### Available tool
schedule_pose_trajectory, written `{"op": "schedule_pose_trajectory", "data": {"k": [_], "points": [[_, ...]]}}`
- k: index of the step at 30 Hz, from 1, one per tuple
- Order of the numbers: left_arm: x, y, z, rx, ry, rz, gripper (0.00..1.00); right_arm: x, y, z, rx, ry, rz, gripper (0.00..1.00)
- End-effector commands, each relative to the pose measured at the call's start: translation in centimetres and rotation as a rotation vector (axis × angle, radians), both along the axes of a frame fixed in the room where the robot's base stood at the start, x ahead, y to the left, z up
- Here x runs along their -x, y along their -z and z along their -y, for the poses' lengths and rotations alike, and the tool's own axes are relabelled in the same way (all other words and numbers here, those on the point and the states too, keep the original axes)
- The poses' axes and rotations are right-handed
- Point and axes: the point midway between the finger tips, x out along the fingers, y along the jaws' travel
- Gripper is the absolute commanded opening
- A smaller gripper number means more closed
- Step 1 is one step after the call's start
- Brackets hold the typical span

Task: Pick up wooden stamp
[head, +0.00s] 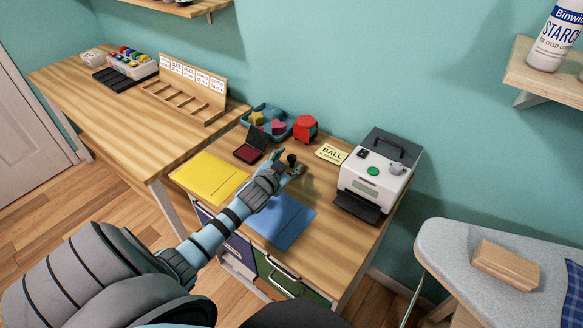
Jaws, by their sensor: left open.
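A small stamp with a dark round knob (291,159) stands on the desk at the middle of the head view. My left gripper (290,163) is open, with its fingers reaching to either side of the knob. The stamp's lower part is mostly hidden by the fingers, and I cannot tell whether they touch it. My right gripper is not in view.
An open ink pad (248,151) and a blue tray of colored shapes (262,115) lie behind left. Yellow (210,178) and blue (283,220) folders lie in front. A white-black machine (376,172) stands right, beside a "BALL" card (331,153). A wooden block (505,264) rests on the ironing board (450,240).

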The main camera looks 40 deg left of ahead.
Motion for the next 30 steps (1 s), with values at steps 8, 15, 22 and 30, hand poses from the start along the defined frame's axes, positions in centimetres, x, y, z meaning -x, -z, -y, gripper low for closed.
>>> {"op": "schedule_pose_trajectory", "data": {"k": [8, 15, 22, 30], "points": [[-2.1, 1.0, -0.6, 0.001, 0.000, -0.002, 0.49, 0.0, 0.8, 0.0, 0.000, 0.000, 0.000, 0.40], [-2.0, 0.9, -0.5, 0.001, 0.000, -0.001, 0.22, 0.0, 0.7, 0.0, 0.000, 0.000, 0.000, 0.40], [-2.0, 0.9, -0.5, 0.001, 0.000, -0.001, 0.00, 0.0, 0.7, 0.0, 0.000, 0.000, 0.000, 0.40], [-2.0, 0.3, -0.6, 0.000, 0.001, 0.000, 0.00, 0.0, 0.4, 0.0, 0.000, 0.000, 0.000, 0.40]]}}
